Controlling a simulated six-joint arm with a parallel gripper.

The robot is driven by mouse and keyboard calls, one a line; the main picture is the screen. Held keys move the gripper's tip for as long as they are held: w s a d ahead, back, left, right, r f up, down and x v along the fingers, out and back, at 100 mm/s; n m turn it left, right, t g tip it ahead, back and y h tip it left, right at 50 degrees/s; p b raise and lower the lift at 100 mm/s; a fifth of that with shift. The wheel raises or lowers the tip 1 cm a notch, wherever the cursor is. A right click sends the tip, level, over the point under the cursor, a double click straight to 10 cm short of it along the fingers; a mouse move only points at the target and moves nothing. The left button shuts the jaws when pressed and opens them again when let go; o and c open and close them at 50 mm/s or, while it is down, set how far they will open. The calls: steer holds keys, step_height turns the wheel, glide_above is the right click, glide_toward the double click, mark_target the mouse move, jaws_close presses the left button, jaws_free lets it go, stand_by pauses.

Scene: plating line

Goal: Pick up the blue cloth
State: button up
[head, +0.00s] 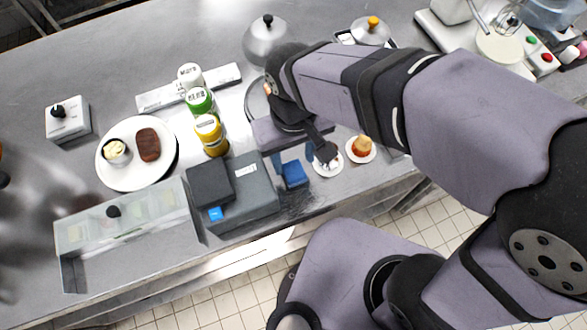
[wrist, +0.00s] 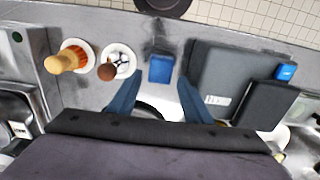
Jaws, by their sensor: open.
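The blue cloth (head: 294,174) is a small folded square lying flat on the steel counter near its front edge. It also shows in the wrist view (wrist: 161,69), just beyond the fingertips and between their lines. My gripper (head: 292,158) is open and empty, with its two blue fingers pointing towards the cloth. In the wrist view my gripper (wrist: 159,88) has its fingers spread wider than the cloth. I cannot tell its exact height above the counter.
A dark grey box (head: 250,198) with a blue label stands left of the cloth. Several bottles (head: 208,135) and a steak plate (head: 128,180) are further left.

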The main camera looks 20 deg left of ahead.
mark_target(294, 171)
steer(key=shift+f+p, duration=0.55)
steer(key=shift+f, duration=2.15)
steer(key=c, duration=0.8)
